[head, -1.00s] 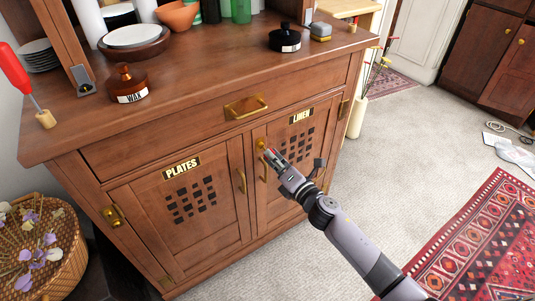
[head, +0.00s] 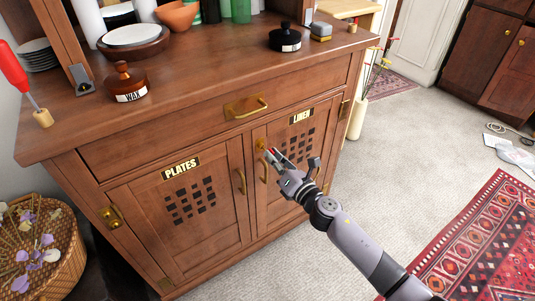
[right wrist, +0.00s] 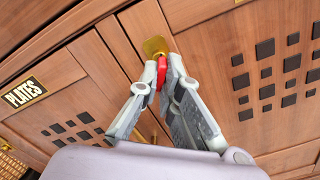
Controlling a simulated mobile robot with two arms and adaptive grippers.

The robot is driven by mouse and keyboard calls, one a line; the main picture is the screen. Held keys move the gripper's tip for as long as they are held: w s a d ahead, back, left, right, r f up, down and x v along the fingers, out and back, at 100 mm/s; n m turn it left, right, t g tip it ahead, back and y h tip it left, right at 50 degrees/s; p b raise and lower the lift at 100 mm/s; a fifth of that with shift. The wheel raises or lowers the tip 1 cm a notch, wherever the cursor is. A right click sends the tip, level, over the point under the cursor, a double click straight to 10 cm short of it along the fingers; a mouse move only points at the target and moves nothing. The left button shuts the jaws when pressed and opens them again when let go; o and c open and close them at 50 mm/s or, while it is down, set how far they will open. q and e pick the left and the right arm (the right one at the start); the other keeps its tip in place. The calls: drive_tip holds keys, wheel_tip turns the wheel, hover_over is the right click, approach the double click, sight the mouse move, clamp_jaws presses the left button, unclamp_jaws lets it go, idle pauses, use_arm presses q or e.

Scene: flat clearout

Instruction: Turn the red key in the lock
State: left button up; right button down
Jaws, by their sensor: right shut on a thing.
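The red key (right wrist: 162,72) stands in the brass lock plate (right wrist: 155,46) on the right-hand cabinet door, marked LINEN. My right gripper (right wrist: 160,84) has its fingertips closed on the red key's head, one finger on each side. In the head view the right gripper (head: 275,161) is at the lock (head: 261,145), near the top left corner of that door. The fingers hide most of the key there, with only a little red showing. My left gripper is not in these frames.
A brass door handle (head: 264,172) hangs just below the lock, close to the gripper, and another (head: 241,182) is on the PLATES door. A drawer with a brass pull (head: 246,108) is above. Both doors are shut. Carpet in front is clear.

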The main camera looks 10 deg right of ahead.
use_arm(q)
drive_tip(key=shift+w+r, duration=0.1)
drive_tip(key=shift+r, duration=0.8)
use_arm(e)
drive_tip(key=n, duration=0.3)
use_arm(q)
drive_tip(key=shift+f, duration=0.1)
use_arm(e)
drive_tip(key=shift+n, duration=0.3)
drive_tip(key=n, duration=0.3)
drive_tip(key=c, duration=2.2)
unclamp_jaws()
drive_tip(key=shift+n, duration=0.6)
drive_tip(key=shift+c, duration=0.2)
drive_tip(key=o, duration=0.5)
